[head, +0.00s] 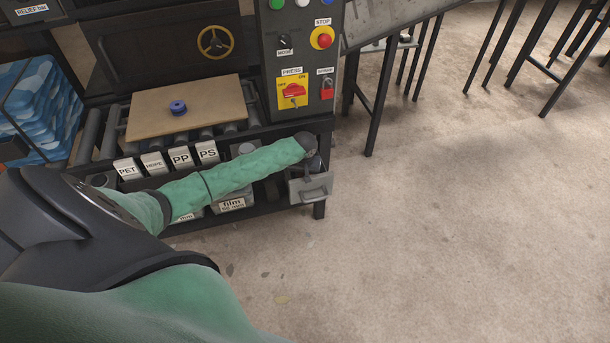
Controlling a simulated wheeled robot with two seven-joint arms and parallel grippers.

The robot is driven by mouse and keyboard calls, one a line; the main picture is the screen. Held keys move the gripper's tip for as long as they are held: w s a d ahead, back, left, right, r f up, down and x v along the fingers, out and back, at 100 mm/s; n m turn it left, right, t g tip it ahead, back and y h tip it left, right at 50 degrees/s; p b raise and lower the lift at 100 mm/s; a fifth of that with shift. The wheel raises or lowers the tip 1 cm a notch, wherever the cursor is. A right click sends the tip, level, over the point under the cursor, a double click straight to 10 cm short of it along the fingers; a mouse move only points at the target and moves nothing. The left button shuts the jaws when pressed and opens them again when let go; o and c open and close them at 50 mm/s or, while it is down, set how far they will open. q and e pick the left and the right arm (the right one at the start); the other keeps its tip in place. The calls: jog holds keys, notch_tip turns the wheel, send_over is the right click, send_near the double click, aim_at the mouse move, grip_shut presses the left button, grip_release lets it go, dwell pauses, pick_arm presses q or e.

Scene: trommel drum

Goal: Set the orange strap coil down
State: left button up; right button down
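No orange strap coil shows in the head view. My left arm, in a green sleeve, reaches in from the left across the front of the roller bench. My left gripper (311,190) hangs at its end by the bench's front right leg, below the control panel. It is small and seen from above, so I cannot tell whether it is open or shut, or whether it holds anything. My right gripper is not in view. A small blue coil (178,107) lies on a brown board (190,118) on the rollers.
Labelled containers, including PP (181,158) and PS (207,152), stand below the rollers. A control panel (298,55) with a red stop button and switch rises behind the gripper. Blue stacked packs (40,105) are at left. Open concrete floor (450,210) lies right.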

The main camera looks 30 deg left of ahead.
pick_arm(q)
notch_tip(320, 180, up, 12)
jog(key=s+b, duration=0.1)
jog(key=shift+s+d, duration=0.25)
jog(key=shift+d, duration=0.15)
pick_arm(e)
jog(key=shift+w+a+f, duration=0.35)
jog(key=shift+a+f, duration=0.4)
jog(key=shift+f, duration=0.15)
